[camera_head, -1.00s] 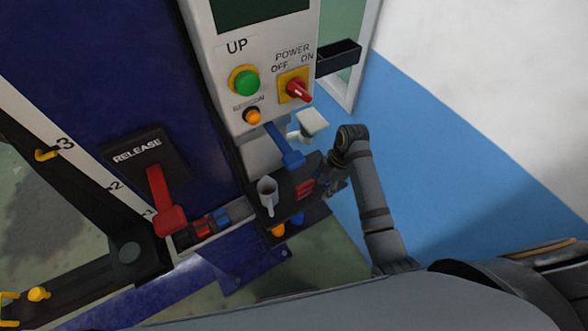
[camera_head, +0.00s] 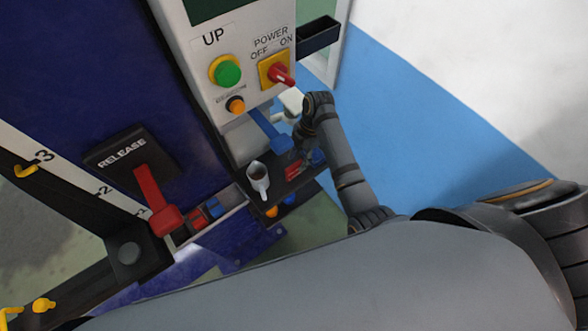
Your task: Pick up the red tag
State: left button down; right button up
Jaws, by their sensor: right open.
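A second red piece (camera_head: 197,220) lies in a narrow tray at the left, next to a blue piece (camera_head: 214,208). My left gripper is not in view.
A blue handle (camera_head: 268,130) hangs above the shelf. The control box (camera_head: 245,50) and a red release lever (camera_head: 154,195) stand nearby. A blue piece (camera_head: 318,157) is right of the gripper.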

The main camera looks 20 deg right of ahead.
aim_at(296, 163)
jog(key=shift+s+f, duration=0.1)
jog(key=shift+f, duration=0.1)
jog(key=p+x, duration=0.1)
jog(key=x, duration=0.3)
jog(key=shift+p, duration=0.35)
jog(key=shift+a+f, duration=0.15)
jog(key=shift+f, duration=0.3)
grip_shut()
